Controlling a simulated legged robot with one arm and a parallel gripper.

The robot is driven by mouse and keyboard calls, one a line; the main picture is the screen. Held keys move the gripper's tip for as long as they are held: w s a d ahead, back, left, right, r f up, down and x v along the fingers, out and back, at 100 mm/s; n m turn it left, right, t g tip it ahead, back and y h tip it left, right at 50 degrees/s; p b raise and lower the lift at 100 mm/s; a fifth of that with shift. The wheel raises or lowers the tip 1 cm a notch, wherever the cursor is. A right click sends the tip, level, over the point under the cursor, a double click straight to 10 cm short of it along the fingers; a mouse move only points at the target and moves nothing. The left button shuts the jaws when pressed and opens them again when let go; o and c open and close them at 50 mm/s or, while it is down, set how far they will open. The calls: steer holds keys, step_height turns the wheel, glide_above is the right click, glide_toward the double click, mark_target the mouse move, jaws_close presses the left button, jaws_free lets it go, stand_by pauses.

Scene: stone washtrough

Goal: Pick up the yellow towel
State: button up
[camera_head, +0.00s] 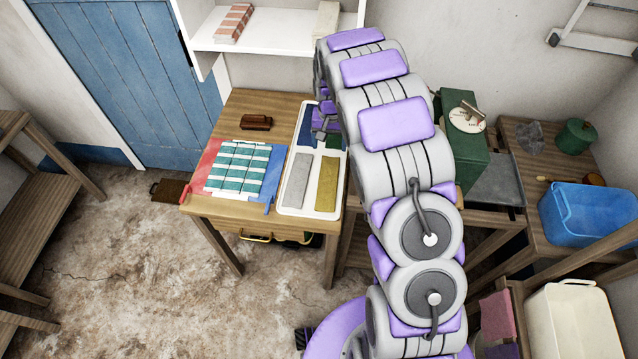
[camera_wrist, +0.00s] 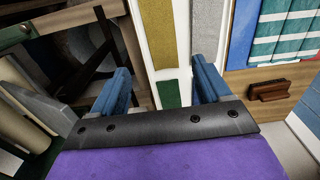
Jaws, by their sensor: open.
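The yellow towel (camera_head: 326,184) is a flat mustard strip in the front right compartment of a white tray (camera_head: 311,214) on the wooden table. It shows upright in the wrist view (camera_wrist: 167,45), at top centre. A grey towel (camera_head: 297,180) lies to its left in the head view. My gripper (camera_head: 323,122) is over the back part of the tray, partly hidden by my arm. In the wrist view my gripper (camera_wrist: 162,82) has its two blue fingers wide apart with nothing held. The yellow towel lies beyond the fingertips, apart from them.
Left of the tray, teal-and-white folded cloths (camera_head: 238,168) lie on a red-and-blue mat (camera_head: 208,158). A brown brush-like block (camera_head: 257,122) lies behind them. A green box (camera_head: 462,150) stands right of my arm. A white shelf (camera_head: 275,42) hangs above the table's back.

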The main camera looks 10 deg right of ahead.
steer(key=b, duration=0.2)
glide_above(328, 180)
steer(key=f, duration=1.2)
steer(key=shift+w+d+f, duration=0.15)
steer(key=shift+w+d, duration=0.05)
steer(key=shift+w, duration=0.15)
steer(key=f, duration=0.3)
steer(key=f+b, duration=0.1)
steer(key=f, duration=0.1)
steer(key=shift+s+a+f, duration=0.1)
steer(key=shift+s+a, duration=0.1)
steer(key=shift+s, duration=0.2)
steer(key=c, duration=1)
steer(key=shift+o, duration=0.2)
